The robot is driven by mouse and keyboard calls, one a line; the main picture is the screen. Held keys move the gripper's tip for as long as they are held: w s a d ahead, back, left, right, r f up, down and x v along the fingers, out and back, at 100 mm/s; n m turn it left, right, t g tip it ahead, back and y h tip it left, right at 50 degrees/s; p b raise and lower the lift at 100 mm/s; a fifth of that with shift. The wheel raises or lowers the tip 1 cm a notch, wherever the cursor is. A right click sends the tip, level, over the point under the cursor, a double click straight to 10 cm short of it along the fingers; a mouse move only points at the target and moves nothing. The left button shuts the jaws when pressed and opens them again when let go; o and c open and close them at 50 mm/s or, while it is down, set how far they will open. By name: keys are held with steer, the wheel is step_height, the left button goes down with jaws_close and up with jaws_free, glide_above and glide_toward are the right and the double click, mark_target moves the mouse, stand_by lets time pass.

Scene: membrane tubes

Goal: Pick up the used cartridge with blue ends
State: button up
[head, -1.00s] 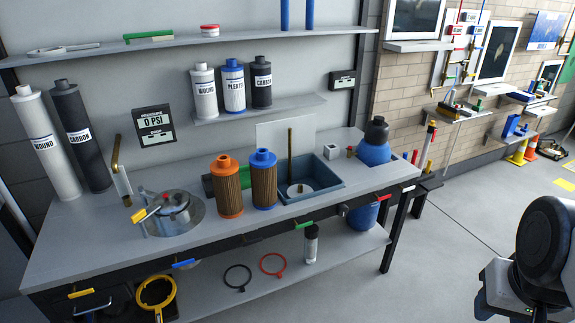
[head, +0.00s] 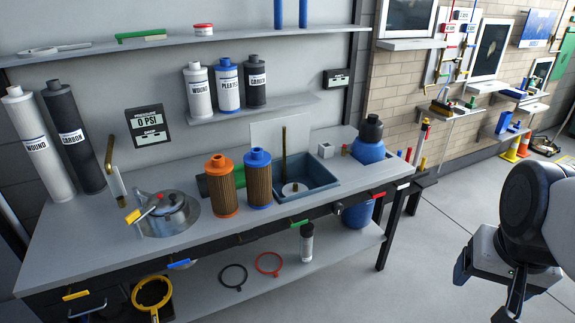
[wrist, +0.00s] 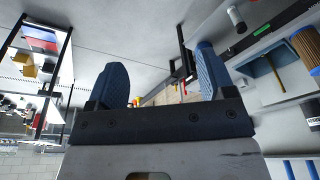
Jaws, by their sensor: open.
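The used cartridge with blue ends (head: 258,182) stands upright on the workbench, its pleated body brown and its cap blue. A similar brown cartridge with orange ends (head: 222,188) stands just to its left. My gripper shows in the wrist view (wrist: 160,85) with two blue textured fingers spread apart and nothing between them. In the head view my arm is at the right edge, well away from the bench, with its fingers at the bottom edge.
A blue-grey basin (head: 325,190) with an upright rod lies right of the cartridges. A metal pot (head: 172,208) stands to the left, and a green object (head: 202,186) lies behind. A blue bottle (head: 369,145) stands at the bench's right end. The floor between arm and bench is clear.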

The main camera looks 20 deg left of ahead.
steer(key=w+a+r+m, duration=0.25)
steer(key=w+a, duration=0.25)
steer(key=w, duration=0.3)
steer(key=w+a+r+m, duration=0.1)
steer(key=w+a+r, duration=0.25)
steer(key=w, duration=0.55)
steer(key=m+g, duration=0.3)
steer(key=m, duration=0.8)
glide_above(257, 150)
step_height(257, 150, down, 12)
steer(key=shift+s+d+f, duration=0.1)
steer(key=shift+d+f, duration=0.05)
steer(key=shift+a+f, duration=0.2)
steer(key=shift+a, duration=0.15)
steer(key=shift+f, duration=1.3)
steer(key=shift+f, duration=0.1)
steer(key=shift+d+f, duration=0.2)
steer(key=shift+f, duration=2.3)
